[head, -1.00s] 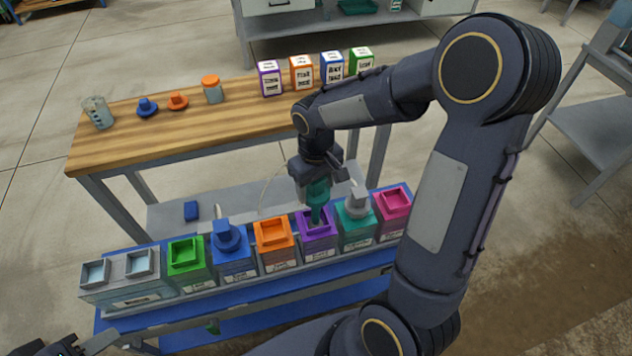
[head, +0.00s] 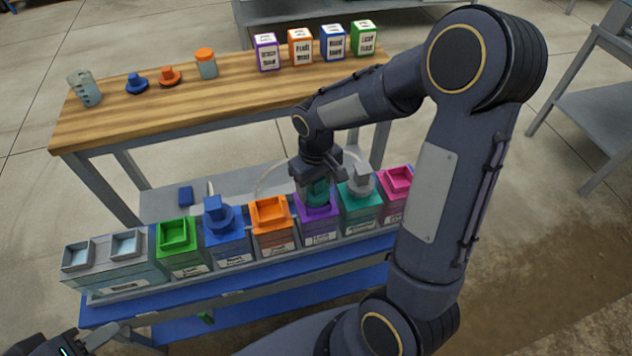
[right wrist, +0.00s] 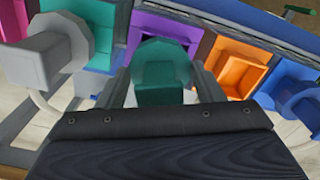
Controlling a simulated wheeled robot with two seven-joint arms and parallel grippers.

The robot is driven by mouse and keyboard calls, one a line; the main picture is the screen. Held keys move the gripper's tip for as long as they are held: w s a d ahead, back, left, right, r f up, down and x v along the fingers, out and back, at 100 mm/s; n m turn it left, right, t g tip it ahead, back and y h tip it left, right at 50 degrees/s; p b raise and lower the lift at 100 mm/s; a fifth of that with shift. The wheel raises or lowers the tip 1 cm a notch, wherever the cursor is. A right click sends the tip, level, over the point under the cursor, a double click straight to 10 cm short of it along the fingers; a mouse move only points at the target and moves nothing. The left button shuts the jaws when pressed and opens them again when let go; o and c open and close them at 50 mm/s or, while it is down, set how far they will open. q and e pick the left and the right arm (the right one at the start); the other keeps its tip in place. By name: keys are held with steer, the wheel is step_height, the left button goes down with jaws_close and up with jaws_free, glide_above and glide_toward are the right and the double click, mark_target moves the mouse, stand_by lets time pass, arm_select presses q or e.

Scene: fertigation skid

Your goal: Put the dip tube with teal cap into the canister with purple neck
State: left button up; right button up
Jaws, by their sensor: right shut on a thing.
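My right gripper (head: 318,180) is shut on the teal cap (head: 318,193) of the dip tube, directly over the canister with purple neck (head: 318,233). The cap sits at or just above the purple neck; I cannot tell whether it is seated. The tube below the cap is hidden, apparently inside the canister. In the right wrist view the teal cap (right wrist: 160,84) is between the two fingers, with the purple neck (right wrist: 145,52) behind it. My left gripper (head: 75,344) shows only partly at the lower left corner, away from the canisters.
Beside the purple canister stand an orange-necked canister (head: 272,238) and a teal-necked canister (head: 360,215) with a grey cap in it. Blue, green and pink canisters and a grey double tank (head: 115,272) share the row. A wooden bench (head: 150,118) behind holds jars, caps and labelled boxes.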

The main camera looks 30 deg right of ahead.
steer(key=shift+f, duration=0.2)
steer(key=o, duration=1.5)
steer(key=shift+r+p, duration=0.65)
steer(key=shift+r, duration=3.25)
